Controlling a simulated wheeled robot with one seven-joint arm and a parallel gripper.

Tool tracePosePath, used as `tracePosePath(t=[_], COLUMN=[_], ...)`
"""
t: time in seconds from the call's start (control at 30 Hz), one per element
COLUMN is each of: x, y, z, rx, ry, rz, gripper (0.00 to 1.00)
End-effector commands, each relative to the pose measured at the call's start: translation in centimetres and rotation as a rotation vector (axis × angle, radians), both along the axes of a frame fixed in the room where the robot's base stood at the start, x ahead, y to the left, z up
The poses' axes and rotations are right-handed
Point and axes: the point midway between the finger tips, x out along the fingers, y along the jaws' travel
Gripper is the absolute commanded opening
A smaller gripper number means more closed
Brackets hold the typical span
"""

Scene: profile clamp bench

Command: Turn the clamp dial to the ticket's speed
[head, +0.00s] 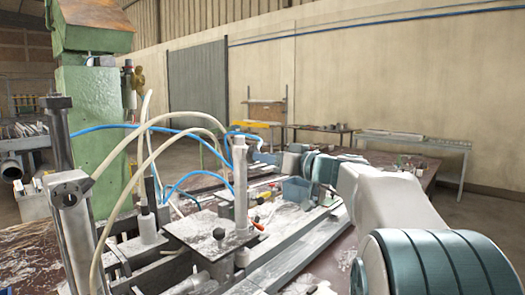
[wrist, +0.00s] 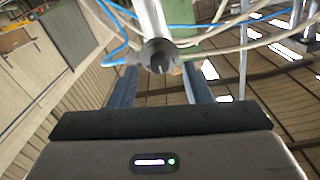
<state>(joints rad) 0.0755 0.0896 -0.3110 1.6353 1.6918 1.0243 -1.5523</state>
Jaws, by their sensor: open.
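My gripper (wrist: 160,85) is open in the wrist view, with its two fingers apart and nothing held. The end of a grey metal cylinder (wrist: 159,55) with a dark centre shows just beyond the fingertips; I cannot tell its exact distance. In the head view my gripper (head: 262,157) is small, behind and right of an upright grey post (head: 240,185). A small black knob (head: 219,234) stands on the flat metal plate (head: 195,228); I cannot tell whether it is the clamp dial. No ticket or dial marks can be read.
Blue and cream hoses (head: 150,165) arch over the clamp bench and cross beyond my fingers in the wrist view. A blue bin (head: 296,191) and small tools sit on the bench. A green machine column (head: 97,120) stands at the left. Open floor shows at the far right.

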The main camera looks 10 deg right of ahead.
Motion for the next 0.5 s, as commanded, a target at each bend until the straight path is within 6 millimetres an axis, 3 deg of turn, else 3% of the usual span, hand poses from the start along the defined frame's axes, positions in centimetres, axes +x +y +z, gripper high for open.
tracePosePath(t=[0.2,0.5], x=[1.9,2.2], y=[1.4,1.6], z=[0.0,0.0], rx=[0.0,0.0], ry=[0.001,0.0], rz=[0.0,0.0], gripper=[0.44,0.44])
